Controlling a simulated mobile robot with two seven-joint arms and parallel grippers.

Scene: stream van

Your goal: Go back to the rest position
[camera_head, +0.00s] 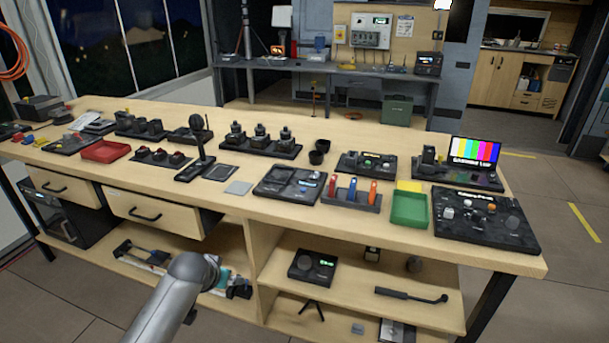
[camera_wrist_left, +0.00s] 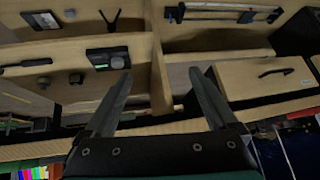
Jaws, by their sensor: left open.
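My left gripper (camera_wrist_left: 162,80) shows in the left wrist view. Its two dark fingers are spread wide apart with nothing between them. That view looks at the workbench upside down, with the shelves and a drawer (camera_wrist_left: 265,83) beyond the fingers. In the head view my grey arm comes up from the bottom edge in front of the bench's lower shelf; I cannot make out its fingers there. My right gripper is in neither view.
A long wooden workbench (camera_head: 455,252) spans the head view, its top crowded with trays and control panels. A green tray (camera_head: 409,209) and a colour-bar screen (camera_head: 474,152) stand at the right. Two drawers stick out at the left. Open floor (camera_head: 545,215) lies at the right.

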